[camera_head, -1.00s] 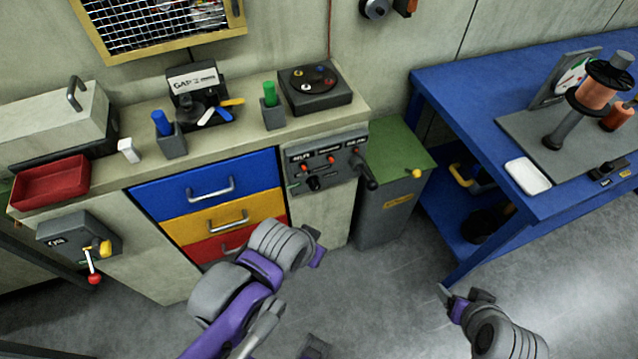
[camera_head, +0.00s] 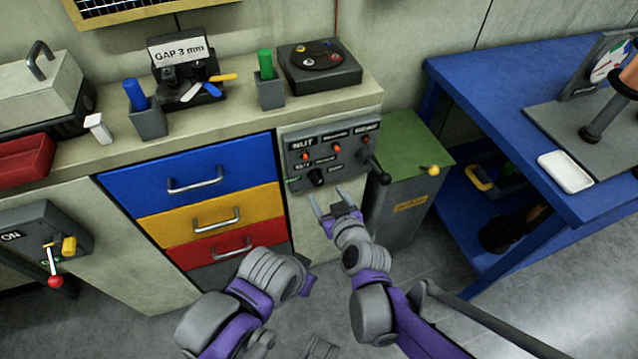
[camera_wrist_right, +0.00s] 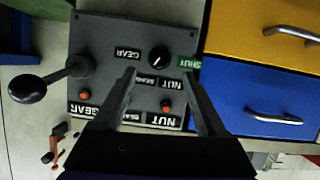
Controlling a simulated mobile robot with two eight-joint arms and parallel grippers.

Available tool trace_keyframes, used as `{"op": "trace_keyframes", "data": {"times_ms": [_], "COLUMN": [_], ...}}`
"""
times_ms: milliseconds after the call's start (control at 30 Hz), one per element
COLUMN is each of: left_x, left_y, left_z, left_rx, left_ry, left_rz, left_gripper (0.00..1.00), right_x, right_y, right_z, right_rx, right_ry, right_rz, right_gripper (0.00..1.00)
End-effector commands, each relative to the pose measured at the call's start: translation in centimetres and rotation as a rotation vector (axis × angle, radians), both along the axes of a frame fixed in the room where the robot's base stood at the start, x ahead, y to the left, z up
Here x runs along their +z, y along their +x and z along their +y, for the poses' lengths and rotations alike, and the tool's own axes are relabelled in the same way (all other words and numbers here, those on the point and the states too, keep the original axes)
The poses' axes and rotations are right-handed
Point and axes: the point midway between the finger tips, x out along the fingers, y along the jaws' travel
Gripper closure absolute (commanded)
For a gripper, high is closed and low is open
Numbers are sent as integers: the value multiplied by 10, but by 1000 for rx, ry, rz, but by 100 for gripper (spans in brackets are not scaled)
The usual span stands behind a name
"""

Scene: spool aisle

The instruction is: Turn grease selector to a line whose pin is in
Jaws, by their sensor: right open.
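The dark grey selector panel (camera_head: 348,146) is on the bench front, right of the drawers. Its black round selector knob (camera_head: 317,178) is low on the panel and also shows in the right wrist view (camera_wrist_right: 159,57), between SHUT and GEAR labels. I cannot read its pointer surely. Two orange-red pins, the NUT pin (camera_wrist_right: 166,105) and the GEAR pin (camera_wrist_right: 84,95), show on the panel; their depth is unclear. My right gripper (camera_head: 329,200) is open and empty, just below and in front of the panel, its fingers (camera_wrist_right: 158,76) framing the knob. My left gripper (camera_head: 306,284) is partly hidden low in front of the drawers.
A black lever (camera_head: 379,170) juts from the panel's right side. A grey bin with a green lid (camera_head: 415,145) stands right of it, beside the blue table (camera_head: 515,85). Drawer handles (camera_head: 217,225) stick out on the left. Open floor lies in front.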

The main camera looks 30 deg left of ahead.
Motion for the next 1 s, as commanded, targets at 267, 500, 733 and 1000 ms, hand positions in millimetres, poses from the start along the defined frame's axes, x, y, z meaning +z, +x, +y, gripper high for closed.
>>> {"op": "trace_keyframes", "data": {"times_ms": [267, 500, 733, 1000], "left_x": [-7, -9, -9, -9], "left_y": [0, 1, 1, 1], "left_z": [0, 0, 0, 0], "left_rx": [0, 0, 0, 0], "left_ry": [0, 0, 0, 0], "left_rz": [2, 3, 3, 3], "left_gripper": [100, 100, 100, 100], "right_x": [-21, -28, -29, -29], "right_y": [32, 46, 47, 47], "right_z": [36, 51, 52, 52], "right_rx": [1, 1, 0, -1], "right_ry": [-1, -1, -1, -1], "right_rz": [1, 1, 1, 2], "right_gripper": [26, 26, 26, 62]}}
